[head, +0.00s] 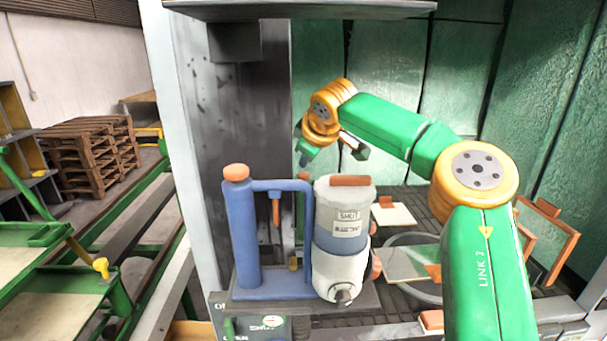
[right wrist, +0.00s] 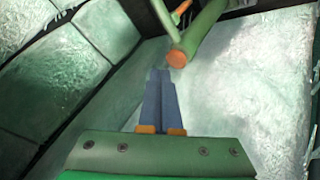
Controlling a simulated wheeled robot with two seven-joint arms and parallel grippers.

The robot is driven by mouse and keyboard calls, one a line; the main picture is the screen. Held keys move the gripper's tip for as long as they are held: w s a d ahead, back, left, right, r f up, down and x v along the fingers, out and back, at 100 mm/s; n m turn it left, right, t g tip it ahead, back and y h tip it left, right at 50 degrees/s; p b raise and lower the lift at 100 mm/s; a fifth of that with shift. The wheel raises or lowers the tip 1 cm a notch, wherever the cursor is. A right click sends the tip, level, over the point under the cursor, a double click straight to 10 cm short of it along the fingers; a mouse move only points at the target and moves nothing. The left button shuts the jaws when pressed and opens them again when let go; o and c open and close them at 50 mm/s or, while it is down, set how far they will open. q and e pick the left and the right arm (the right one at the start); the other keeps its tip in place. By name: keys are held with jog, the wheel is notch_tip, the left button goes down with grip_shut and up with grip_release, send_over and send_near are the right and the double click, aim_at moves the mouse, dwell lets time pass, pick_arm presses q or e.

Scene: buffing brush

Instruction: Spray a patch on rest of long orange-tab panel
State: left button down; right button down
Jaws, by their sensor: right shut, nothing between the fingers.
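A pale panel with an orange tab (head: 408,262) lies on the slatted floor inside the green-lined booth, partly behind my right arm. A smaller pale plate with an orange tab (head: 397,215) lies farther back. I cannot tell for certain which is the long one. My right gripper (head: 304,160) is raised inside the booth, above and behind the blue shot unit (head: 245,240), apart from the panels. In the right wrist view its blue fingers (right wrist: 160,95) are together and empty. A green tube with an orange end (right wrist: 177,58) shows just beyond them. My left gripper is out of view.
A grey canister labelled SHOT (head: 345,215) stands at the booth's front edge. An orange-framed panel (head: 548,240) stands at right, beyond my arm. Quilted green walls (head: 395,70) enclose the back. Pallets (head: 90,150) and green rails are outside at left.

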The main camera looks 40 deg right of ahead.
jog(key=shift+f, duration=0.15)
dwell(0.6)
jog(key=shift+f, duration=0.25)
jog(key=shift+f, duration=0.55)
dwell(1.2)
jog(key=shift+r, duration=0.1)
dwell(1.4)
jog(key=shift+r+p, duration=0.9)
jog(key=shift+p, duration=0.05)
